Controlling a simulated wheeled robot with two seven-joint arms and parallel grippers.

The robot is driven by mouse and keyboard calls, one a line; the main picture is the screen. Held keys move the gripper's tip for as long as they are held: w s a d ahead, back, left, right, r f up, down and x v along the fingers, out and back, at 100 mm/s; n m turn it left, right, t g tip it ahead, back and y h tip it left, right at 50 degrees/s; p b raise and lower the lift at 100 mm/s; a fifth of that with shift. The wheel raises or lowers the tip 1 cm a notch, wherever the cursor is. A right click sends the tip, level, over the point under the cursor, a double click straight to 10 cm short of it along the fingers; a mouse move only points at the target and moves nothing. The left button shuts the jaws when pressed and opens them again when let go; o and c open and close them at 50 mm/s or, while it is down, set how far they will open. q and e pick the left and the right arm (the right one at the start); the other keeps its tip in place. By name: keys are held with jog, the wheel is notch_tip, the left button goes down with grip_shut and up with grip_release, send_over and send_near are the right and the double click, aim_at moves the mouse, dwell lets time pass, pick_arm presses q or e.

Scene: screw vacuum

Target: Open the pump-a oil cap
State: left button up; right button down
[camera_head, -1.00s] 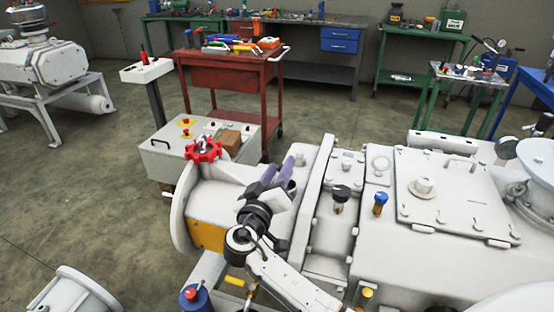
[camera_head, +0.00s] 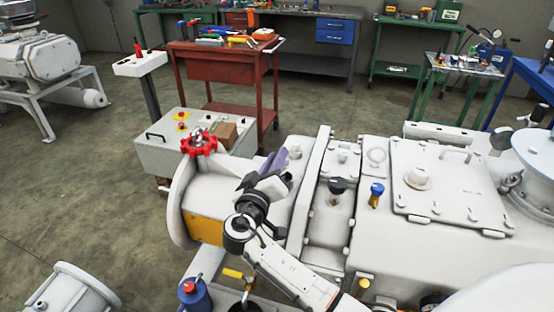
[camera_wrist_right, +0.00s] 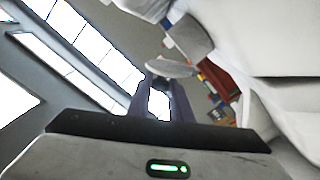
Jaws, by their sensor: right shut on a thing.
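A large white pump (camera_head: 365,250) fills the lower right of the head view, with a red handwheel (camera_head: 199,142) at its left end. My right gripper (camera_head: 275,161) has purple fingers and reaches over the pump's left section. In the right wrist view, the fingers (camera_wrist_right: 162,105) are shut on a grey round cap (camera_wrist_right: 172,68), whose disc-like top shows beyond the fingertips. I cannot tell whether it is still seated, and the head view hides it behind the fingers. A black knob (camera_head: 337,186) and a blue cap (camera_head: 376,189) stand to the right. My left gripper is out of view.
A light control box (camera_head: 165,160) stands behind the pump's left end. A red tool cart (camera_head: 225,70) and workbenches are at the back. A blue canister (camera_head: 196,297) is at the front.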

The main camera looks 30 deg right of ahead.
jog(key=n, duration=0.1)
jog(key=w+a+n, duration=0.1)
jog(key=n, duration=0.2)
jog(key=shift+w+a+r, duration=0.1)
jog(key=shift+w+a, duration=0.1)
jog(key=shift+w, duration=0.1)
jog(key=shift+w+a+f+n, duration=0.1)
jog(key=shift+w+a+n, duration=0.15)
jog(key=shift+n, duration=0.55)
jog(key=shift+w+a+f+n, duration=0.15)
jog(key=shift+w+n, duration=0.05)
jog(key=shift+n, duration=0.6)
jog(key=shift+w+a+f+n, duration=0.1)
jog(key=shift+w+a+n, duration=0.15)
jog(key=shift+n, duration=0.55)
jog(key=c, duration=1.6)
grip_release()
jog(key=shift+c, duration=0.2)
